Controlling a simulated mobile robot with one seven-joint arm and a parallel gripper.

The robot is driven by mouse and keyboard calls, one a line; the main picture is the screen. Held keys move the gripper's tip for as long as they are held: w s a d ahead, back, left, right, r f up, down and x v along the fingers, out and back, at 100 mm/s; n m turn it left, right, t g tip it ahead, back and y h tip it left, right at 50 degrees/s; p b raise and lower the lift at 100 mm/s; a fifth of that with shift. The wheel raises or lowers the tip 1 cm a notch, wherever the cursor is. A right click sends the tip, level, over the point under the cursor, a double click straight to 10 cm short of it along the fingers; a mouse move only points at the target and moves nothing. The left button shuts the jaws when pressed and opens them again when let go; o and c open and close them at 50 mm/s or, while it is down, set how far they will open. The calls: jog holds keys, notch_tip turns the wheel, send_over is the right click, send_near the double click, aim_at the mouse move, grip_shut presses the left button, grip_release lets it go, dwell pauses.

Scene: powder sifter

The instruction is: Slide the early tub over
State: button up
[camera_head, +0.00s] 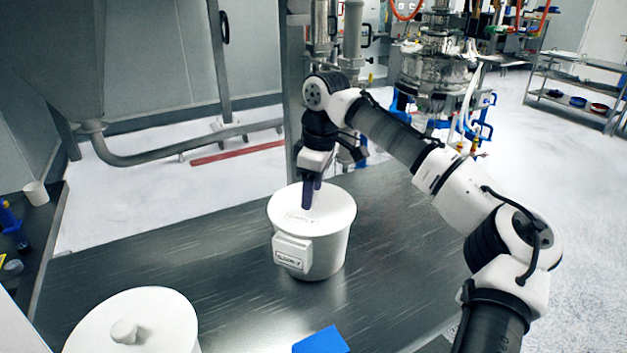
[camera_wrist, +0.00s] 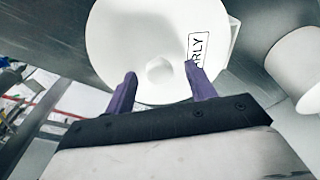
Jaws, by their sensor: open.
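The early tub (camera_head: 325,245) is a white, round, lidded bucket standing upright on the dark metal table. Its lid has printed lettering, and a white label block is on its front side. In the wrist view the lid (camera_wrist: 130,45) shows a round knob (camera_wrist: 160,72) and a label reading "RLY", its first part hidden by a finger. My gripper (camera_head: 310,198) points down over the lid, with purple fingers. In the wrist view my gripper (camera_wrist: 160,74) is open, one fingertip on either side of the knob; contact cannot be told. The fingers hide the knob in the head view.
A second white lidded tub (camera_head: 165,320) stands at the table's front left. A blue block (camera_head: 322,341) lies at the front edge. The dark table (camera_head: 205,255) is bare between the tubs and to the early tub's right. A small white cup (camera_head: 36,193) stands far left.

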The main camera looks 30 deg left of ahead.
jog(key=shift+c, duration=0.4)
grip_shut()
dwell(0.9)
